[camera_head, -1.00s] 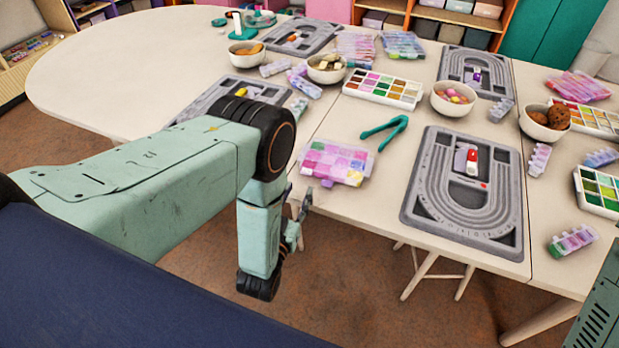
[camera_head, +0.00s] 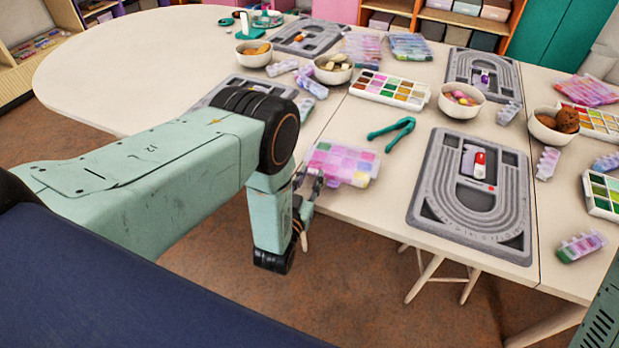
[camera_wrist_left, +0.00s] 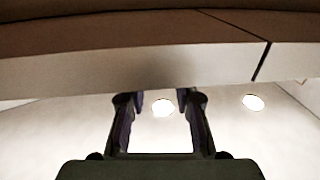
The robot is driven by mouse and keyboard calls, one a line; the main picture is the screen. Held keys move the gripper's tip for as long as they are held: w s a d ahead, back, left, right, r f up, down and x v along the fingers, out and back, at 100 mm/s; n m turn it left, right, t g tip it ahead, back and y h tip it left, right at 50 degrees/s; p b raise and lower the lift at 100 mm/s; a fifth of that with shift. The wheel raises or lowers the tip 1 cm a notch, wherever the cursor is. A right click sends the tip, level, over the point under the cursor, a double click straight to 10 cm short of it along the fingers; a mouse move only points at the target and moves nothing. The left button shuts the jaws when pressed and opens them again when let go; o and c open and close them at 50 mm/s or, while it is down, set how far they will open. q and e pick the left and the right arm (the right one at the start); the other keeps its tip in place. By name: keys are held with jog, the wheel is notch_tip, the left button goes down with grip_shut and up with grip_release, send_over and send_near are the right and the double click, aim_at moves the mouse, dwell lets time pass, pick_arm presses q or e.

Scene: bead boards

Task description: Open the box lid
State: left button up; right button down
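The clear pink and purple bead box (camera_head: 345,160) lies near the front edge of the table in the head view. Its lid appears closed, but fine detail is too small to tell. My left gripper (camera_head: 318,180) is at the box's near left corner, close to the table edge. I cannot tell whether it touches the box. In the left wrist view the two fingers (camera_wrist_left: 160,98) stand apart with nothing between them. The box is not clearly visible there. My right gripper is out of view.
A grey bead board (camera_head: 475,195) lies right of the box, with teal pliers (camera_head: 391,130) behind it. A white palette (camera_head: 390,89) and a bowl of beads (camera_head: 461,99) stand farther back. A pale table edge (camera_wrist_left: 100,75) crosses the wrist view.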

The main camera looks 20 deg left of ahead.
pick_arm(q)
jog(key=shift+d, duration=0.1)
grip_shut()
jog(key=shift+r, duration=0.1)
